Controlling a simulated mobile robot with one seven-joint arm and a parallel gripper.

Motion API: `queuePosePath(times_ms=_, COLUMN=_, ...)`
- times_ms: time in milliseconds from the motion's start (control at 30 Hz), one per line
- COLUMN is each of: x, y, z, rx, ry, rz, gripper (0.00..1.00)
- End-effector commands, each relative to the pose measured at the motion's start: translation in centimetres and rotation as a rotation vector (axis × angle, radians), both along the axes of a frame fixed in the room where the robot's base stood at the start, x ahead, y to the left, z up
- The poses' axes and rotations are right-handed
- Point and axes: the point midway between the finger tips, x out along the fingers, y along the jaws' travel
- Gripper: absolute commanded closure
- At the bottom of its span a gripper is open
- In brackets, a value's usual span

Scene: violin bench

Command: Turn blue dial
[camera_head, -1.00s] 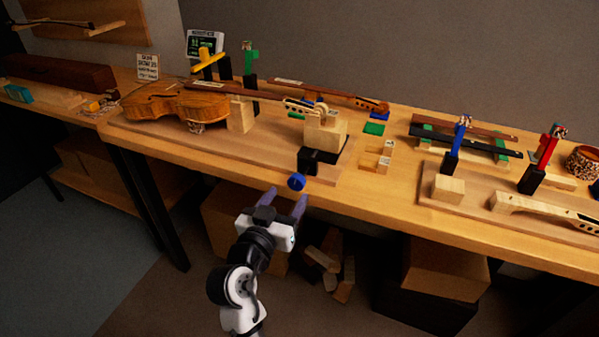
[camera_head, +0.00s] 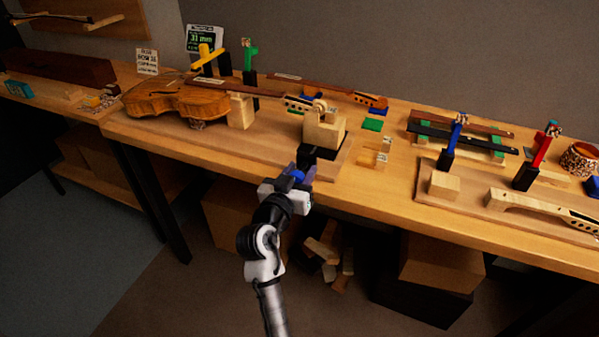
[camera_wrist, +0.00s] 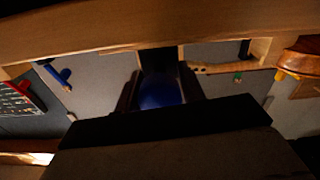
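The blue dial (camera_head: 297,175) sits on the front of a black block below the pale wooden block on the bench's front edge. My gripper (camera_head: 298,170) is at the dial, one finger on each side of it. In the wrist view, the blue dial (camera_wrist: 160,93) is dark and fills most of the gap between the fingers of my gripper (camera_wrist: 160,85). I cannot tell whether the fingers press on it.
A violin (camera_head: 175,98) lies left on the workbench (camera_head: 385,205). A small display (camera_head: 204,38) at the back reads about 31 mm. Blue (camera_head: 453,140) and red (camera_head: 537,155) levers stand to the right. Cardboard boxes (camera_head: 440,262) are under the bench.

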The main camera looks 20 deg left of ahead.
Motion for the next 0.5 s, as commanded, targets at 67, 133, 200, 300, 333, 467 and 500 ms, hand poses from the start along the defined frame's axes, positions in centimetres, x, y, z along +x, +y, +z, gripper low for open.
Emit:
queuePosePath(times_ms=67, x=-0.02, y=0.00, z=0.00, rx=0.000, ry=0.000, rz=0.000, gripper=0.71)
queuePosePath(times_ms=133, x=-0.02, y=0.01, z=0.00, rx=0.000, ry=0.000, rz=0.000, gripper=0.80)
queuePosePath(times_ms=200, x=-0.02, y=0.00, z=0.00, rx=0.000, ry=0.000, rz=0.000, gripper=0.87)
queuePosePath(times_ms=300, x=-0.02, y=-0.01, z=0.00, rx=-0.020, ry=0.001, rz=0.000, gripper=0.87)
queuePosePath(times_ms=333, x=-0.01, y=-0.02, z=0.00, rx=-0.035, ry=0.001, rz=0.000, gripper=0.87)
queuePosePath(times_ms=467, x=0.00, y=-0.02, z=0.02, rx=-0.127, ry=0.004, rz=-0.001, gripper=0.87)
queuePosePath(times_ms=500, x=-0.02, y=0.00, z=0.03, rx=-0.150, ry=0.005, rz=0.000, gripper=0.87)
